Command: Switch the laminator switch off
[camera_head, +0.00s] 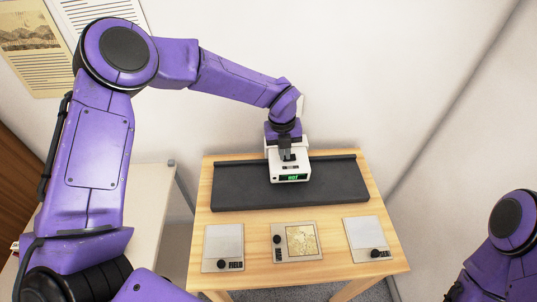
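The laminator is a long dark slab (235,187) lying across the back of a wooden table, with a white control box (275,172) at its middle. The box has a lit green display (293,178) on its front that seems to read HOT. My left gripper (288,158) points down right over the top of the white box, at its back part. Its dark fingers look close together, but the gap between them is too small to judge. The switch itself cannot be made out; the gripper may hide it. Of my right arm only a purple part shows at the lower right.
Along the table's (260,275) front lie a left panel with a dark knob (222,264), a middle panel with a map-like print (302,240), and a right panel with a knob (374,254). A pale table (140,215) stands at left. The wall is close behind.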

